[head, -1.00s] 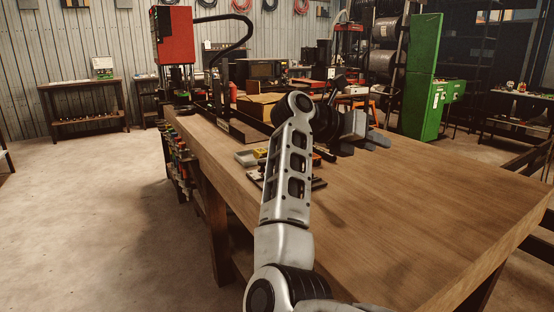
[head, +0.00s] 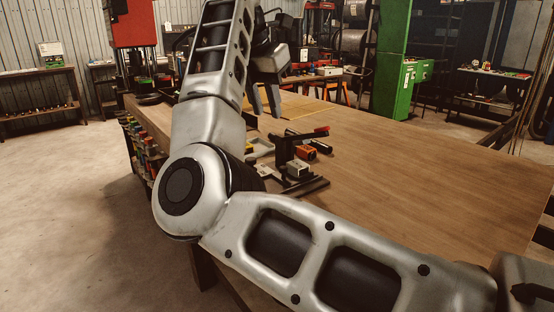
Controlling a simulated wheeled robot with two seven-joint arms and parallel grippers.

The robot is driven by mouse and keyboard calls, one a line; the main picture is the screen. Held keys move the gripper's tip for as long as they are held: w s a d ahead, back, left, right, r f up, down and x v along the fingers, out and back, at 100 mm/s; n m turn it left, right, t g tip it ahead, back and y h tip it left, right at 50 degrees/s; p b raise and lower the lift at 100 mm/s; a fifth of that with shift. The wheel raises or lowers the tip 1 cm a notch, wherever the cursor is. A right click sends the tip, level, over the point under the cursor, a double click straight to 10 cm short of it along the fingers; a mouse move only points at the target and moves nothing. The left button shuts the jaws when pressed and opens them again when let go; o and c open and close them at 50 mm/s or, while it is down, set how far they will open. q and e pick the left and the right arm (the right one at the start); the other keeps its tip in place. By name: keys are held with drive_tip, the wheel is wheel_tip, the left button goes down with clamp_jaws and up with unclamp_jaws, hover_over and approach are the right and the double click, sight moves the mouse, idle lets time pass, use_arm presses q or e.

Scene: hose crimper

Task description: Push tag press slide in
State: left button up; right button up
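A small black bench device with a red-tipped lever (head: 291,146) stands on the wooden table, just right of my forearm. It looks like the tag press. Its slide cannot be made out at this size, and its left side is partly behind my arm. My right gripper (head: 263,100) hangs beyond and to the left of the device, its grey fingers pointing down. The fingers are apart with nothing seen between them. They are clear of the device. My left gripper is not in the view.
Small orange and white boxes (head: 305,153) sit beside the device, and a grey tray (head: 261,147) lies left of it. A yellowish mat or board (head: 298,107) lies behind. The table's right half (head: 430,170) is clear. A red machine (head: 132,24) stands back left.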

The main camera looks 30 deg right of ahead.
sight(284, 167)
drive_tip(key=x, duration=1.5)
drive_tip(key=shift+s+d+f+p, duration=0.1)
drive_tip(key=shift+d+f+p, duration=0.1)
drive_tip(key=shift+p, duration=0.15)
drive_tip(key=shift+c, duration=0.4)
clamp_jaws()
